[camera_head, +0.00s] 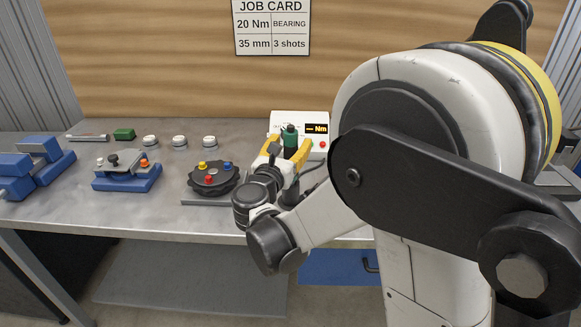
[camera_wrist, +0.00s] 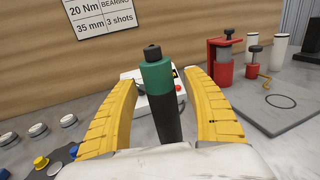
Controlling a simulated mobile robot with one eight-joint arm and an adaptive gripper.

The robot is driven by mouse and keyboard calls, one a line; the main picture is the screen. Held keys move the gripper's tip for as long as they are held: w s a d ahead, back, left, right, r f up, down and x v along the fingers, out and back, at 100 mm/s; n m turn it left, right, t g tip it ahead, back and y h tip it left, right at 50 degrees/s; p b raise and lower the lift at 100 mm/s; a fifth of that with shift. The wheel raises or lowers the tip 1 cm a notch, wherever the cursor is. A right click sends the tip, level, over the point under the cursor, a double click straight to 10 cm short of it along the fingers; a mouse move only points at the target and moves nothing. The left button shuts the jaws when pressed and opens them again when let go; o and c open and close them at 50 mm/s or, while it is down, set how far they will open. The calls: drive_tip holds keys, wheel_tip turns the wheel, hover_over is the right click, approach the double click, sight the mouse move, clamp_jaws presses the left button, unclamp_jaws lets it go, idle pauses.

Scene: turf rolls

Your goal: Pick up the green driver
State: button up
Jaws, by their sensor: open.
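The green driver (camera_wrist: 156,78) stands upright in the wrist view, with a green collar, a dark tip on top and a dark lower body. It also shows in the head view (camera_head: 290,136), partly hidden by my gripper. My gripper (camera_wrist: 172,92) is open, its two yellow fingers on either side of the driver with a gap on both sides. In the head view my gripper (camera_head: 286,152) is at the driver. The driver's lower end is hidden behind my wrist.
A white controller box (camera_head: 312,128) with a lit display stands behind the driver. A red press (camera_wrist: 220,66) stands to the right.

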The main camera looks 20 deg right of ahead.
drive_tip(key=shift+c, duration=0.4)
clamp_jaws()
wheel_tip(320, 180, up, 10)
drive_tip(key=p, duration=0.4)
drive_tip(key=shift+r+p, duration=0.15)
drive_tip(key=shift+p, duration=0.25)
wheel_tip(320, 180, up, 9)
drive_tip(key=p, duration=0.6)
drive_tip(key=shift+p, duration=0.4)
